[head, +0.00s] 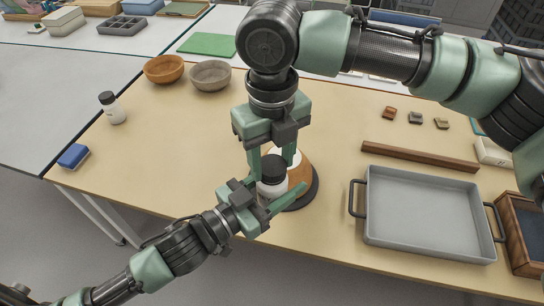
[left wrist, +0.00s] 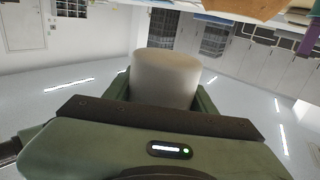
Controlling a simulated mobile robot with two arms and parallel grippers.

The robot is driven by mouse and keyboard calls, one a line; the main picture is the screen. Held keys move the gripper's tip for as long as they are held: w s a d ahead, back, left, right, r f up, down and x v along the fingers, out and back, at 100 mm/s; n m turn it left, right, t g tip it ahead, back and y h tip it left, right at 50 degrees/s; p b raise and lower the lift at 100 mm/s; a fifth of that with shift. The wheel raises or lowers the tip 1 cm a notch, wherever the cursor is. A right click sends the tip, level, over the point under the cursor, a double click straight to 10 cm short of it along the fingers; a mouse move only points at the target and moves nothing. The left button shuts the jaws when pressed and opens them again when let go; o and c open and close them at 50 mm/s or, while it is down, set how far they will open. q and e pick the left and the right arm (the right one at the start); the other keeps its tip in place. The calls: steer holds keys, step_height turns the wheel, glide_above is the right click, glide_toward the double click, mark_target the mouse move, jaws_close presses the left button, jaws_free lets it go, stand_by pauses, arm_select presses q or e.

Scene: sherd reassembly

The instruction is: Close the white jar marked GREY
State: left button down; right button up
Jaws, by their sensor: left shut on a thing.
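A white jar (head: 270,188) with a black lid (head: 272,172) stands out in the middle of the head view. My left gripper (head: 272,200) is shut on the jar's body. The left wrist view shows a plain pale cylinder, the jar (left wrist: 166,78), between the fingers. My right gripper (head: 272,157) points down from above, with its fingers on either side of the lid. I cannot tell whether they grip it. The lid sits at the jar's top; whether it is seated is not visible. No GREY marking is readable on the jar.
A round wooden piece with a dark base (head: 309,187) is close behind the jar. Another black-lidded white jar (head: 112,108), two bowls (head: 164,69) (head: 211,75) and a blue block (head: 73,156) are left. A grey tray (head: 425,215), wooden bar (head: 420,156) and small sherds (head: 415,117) are right.

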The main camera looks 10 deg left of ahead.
jaws_close()
steer(key=m, duration=3.7)
steer(key=shift+f, duration=0.1)
steer(key=m, duration=0.7)
steer(key=o, duration=1.2)
jaws_free()
